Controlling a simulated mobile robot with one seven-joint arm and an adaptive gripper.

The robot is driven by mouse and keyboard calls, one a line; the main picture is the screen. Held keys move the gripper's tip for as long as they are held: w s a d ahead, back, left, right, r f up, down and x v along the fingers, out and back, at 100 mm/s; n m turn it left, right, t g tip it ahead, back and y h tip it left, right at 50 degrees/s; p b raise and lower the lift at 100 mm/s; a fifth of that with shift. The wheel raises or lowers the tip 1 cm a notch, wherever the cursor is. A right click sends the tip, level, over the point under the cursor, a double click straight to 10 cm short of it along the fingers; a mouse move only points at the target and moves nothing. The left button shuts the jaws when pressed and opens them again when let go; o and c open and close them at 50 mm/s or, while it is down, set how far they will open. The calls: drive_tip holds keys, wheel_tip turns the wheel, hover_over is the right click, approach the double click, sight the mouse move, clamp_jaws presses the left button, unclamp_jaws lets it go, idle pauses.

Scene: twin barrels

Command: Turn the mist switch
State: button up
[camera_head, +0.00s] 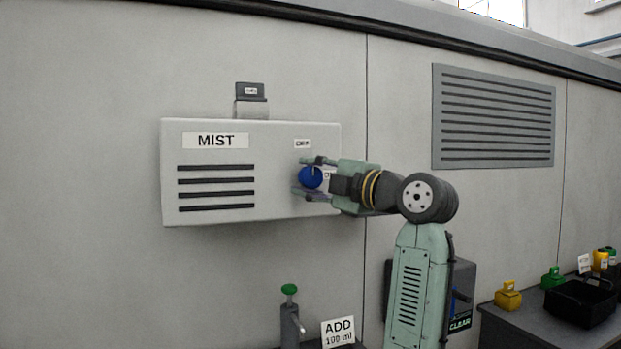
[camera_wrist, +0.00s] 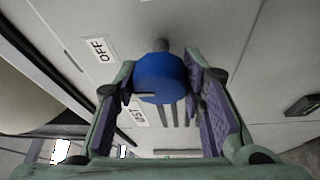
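The blue round knob (camera_head: 311,178) sits on the front right of the grey MIST box (camera_head: 275,150). In the wrist view the knob (camera_wrist: 160,78) is at upper centre, with a dark pointer mark at its lower left. An OFF label (camera_wrist: 99,49) is to its upper left; a second label below is partly hidden. My gripper (camera_head: 308,177) reaches in from the right, one finger above the knob and one below. In the wrist view its fingers (camera_wrist: 159,80) flank the knob closely on both sides. I cannot tell if they press on it.
A grey vent (camera_head: 494,117) is on the wall to the right. Below are a green-topped dispenser (camera_head: 290,315), an ADD 100 ml sign (camera_head: 338,332), and a bench with a yellow container (camera_head: 508,296) and black tray (camera_head: 580,303). The wall left of the box is clear.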

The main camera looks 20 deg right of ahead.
drive_tip(key=o, duration=0.4)
drive_tip(key=shift+s, duration=0.1)
drive_tip(key=v, duration=1.2)
